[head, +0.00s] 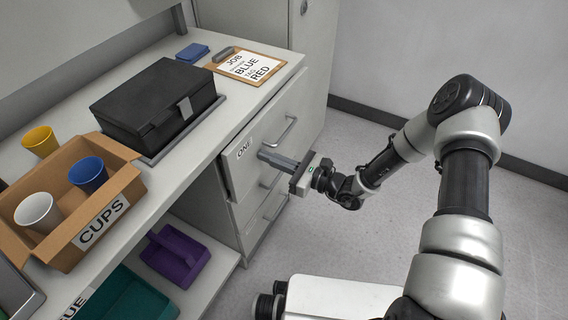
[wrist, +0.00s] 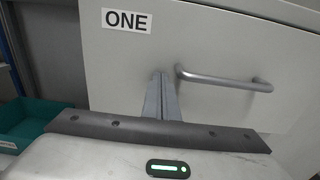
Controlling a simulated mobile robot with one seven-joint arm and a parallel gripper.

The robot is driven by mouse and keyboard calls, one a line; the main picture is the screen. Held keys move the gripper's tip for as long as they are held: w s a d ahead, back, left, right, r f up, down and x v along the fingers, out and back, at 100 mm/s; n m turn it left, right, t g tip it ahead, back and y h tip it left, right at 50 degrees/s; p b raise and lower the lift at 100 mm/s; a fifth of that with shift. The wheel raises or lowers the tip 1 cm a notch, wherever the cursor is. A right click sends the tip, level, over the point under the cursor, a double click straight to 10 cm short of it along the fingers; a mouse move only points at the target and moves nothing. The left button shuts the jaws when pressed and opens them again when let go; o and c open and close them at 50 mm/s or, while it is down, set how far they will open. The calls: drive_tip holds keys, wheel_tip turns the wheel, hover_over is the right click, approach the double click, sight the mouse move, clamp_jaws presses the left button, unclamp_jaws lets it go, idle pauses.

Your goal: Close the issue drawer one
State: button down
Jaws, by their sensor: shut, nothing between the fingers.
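Drawer one is the top drawer of the white cabinet. Its pale front (head: 258,134) bears a label reading ONE and shows large in the wrist view (wrist: 130,62). It looks nearly flush with the cabinet, perhaps standing slightly proud; the exact gap cannot be told. Its bar handle (head: 280,134) also shows in the wrist view (wrist: 225,82). My gripper (head: 263,154) is shut and empty, fingers together. In the wrist view its fingertips (wrist: 161,78) point at the drawer front, below the label and just left of the handle. They are at or very near the front; contact is unclear.
Lower drawers with handles (head: 272,214) sit beneath. The countertop holds a black box (head: 150,100), a clipboard (head: 262,72) and a cardboard box (head: 125,185) of cups. A purple bin (head: 175,258) and a teal bin (head: 130,296) are on the shelf below. The floor at right is clear.

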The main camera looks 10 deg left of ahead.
drive_tip(key=x, duration=0.3)
drive_tip(key=shift+w+a+r, duration=0.1)
drive_tip(key=shift+a, duration=0.05)
drive_tip(key=shift+a+r, duration=0.1)
drive_tip(key=shift+r, duration=0.05)
idle(0.3)
drive_tip(key=p+v, duration=0.2)
drive_tip(key=v, duration=1.2)
drive_tip(key=shift+d+f, duration=0.2)
drive_tip(key=shift+d, duration=0.15)
drive_tip(key=shift+r, duration=0.15)
